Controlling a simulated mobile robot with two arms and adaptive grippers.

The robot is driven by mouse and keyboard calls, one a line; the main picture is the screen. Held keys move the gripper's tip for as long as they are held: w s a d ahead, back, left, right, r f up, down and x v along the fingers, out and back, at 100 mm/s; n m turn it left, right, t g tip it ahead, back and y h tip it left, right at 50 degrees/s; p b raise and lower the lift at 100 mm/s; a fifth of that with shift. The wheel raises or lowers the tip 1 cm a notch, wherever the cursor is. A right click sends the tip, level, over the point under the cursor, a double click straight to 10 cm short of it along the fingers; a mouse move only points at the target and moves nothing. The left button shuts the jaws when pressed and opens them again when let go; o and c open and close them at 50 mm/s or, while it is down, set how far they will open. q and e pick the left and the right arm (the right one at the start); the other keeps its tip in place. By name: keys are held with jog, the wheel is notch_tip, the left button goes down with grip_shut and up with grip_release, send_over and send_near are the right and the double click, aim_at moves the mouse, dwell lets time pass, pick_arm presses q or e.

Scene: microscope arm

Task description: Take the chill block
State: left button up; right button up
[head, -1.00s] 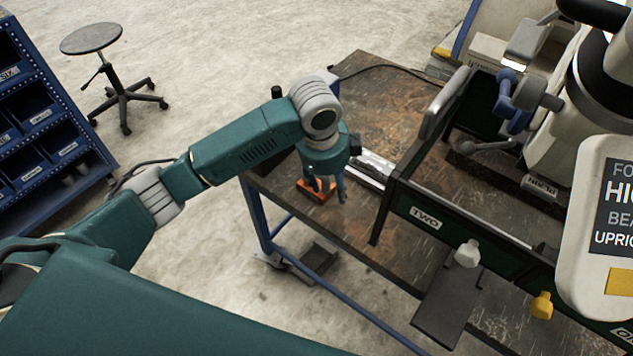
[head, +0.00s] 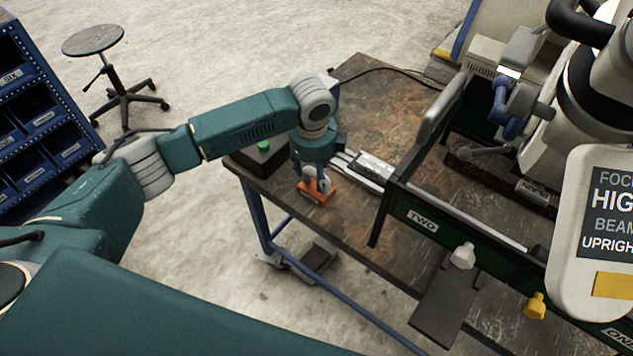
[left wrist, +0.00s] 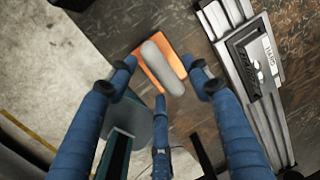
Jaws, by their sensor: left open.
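An orange block (head: 314,193) with a grey rounded bar on top lies near the left edge of the workbench (head: 350,222). No label on it is readable, so I cannot confirm that it is the chill block. My left gripper (head: 316,178) is right above it in the head view, hiding part of it. The gripper is open and holds nothing. My right gripper is not in view.
A metal rail (head: 362,181) with a labelled block (left wrist: 262,65) lies right of the orange block. A black box with a green button (head: 262,155) stands left of my gripper. A dark green frame marked TWO (head: 424,220) and a microscope (head: 580,110) stand to the right.

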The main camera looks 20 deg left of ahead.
pick_arm(q)
jog(key=shift+w+f, duration=0.15)
jog(key=shift+f, duration=1.15)
grip_shut()
jog(key=shift+w+r, duration=0.2)
jog(key=shift+r, duration=0.05)
